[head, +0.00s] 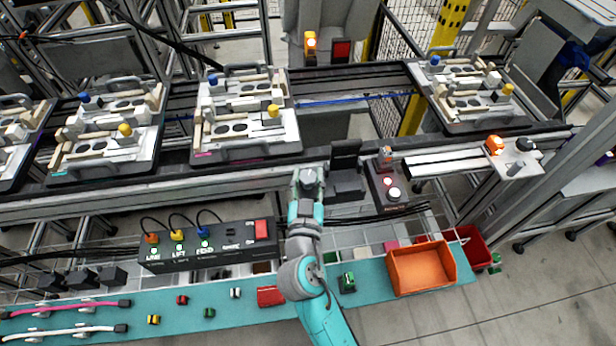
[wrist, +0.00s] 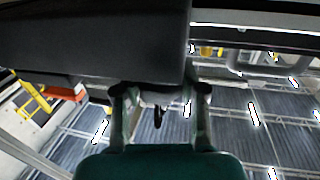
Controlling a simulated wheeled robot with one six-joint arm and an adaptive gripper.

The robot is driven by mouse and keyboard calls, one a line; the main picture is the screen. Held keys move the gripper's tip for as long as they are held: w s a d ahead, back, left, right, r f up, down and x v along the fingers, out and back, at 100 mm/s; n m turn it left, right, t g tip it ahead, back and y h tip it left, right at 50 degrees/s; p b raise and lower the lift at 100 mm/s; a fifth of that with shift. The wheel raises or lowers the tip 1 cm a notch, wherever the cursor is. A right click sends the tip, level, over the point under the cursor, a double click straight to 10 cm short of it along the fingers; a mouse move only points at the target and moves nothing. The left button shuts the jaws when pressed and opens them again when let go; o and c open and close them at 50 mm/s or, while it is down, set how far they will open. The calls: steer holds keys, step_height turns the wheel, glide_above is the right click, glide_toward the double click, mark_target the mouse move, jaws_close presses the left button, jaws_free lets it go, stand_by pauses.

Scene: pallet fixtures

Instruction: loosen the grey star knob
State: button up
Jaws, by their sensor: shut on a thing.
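My gripper (head: 310,178) is at the front edge of the conveyor in the head view, left of a black bracket. In the wrist view my gripper (wrist: 160,105) has its two fingers on either side of a small light grey piece (wrist: 158,96), under a large dark body. This piece sits where the grey star knob would be gripped, and the fingers are shut on it. Its star shape is mostly hidden by the fingers and the dark body. In the head view my gripper and wrist hide it.
The black bracket (head: 346,164) and a push-button box (head: 388,187) stand close on the right. A control box (head: 210,246) with coloured plugs lies front left. Pallets with fixtures (head: 245,115) sit on the conveyor behind. An orange bin (head: 422,268) is at front right.

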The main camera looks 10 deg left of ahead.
steer(key=shift+n+y, duration=0.9)
steer(key=shift+y, duration=0.5)
steer(key=shift+n+g+y, duration=0.6)
steer(key=shift+n+y, duration=0.2)
steer(key=shift+y, duration=0.4)
steer(key=o, duration=1.2)
steer(key=shift+c, duration=0.2)
steer(key=shift+a+m+t+h, duration=0.1)
steer(key=shift+m+t+h, duration=0.4)
steer(key=shift+m+h, duration=0.95)
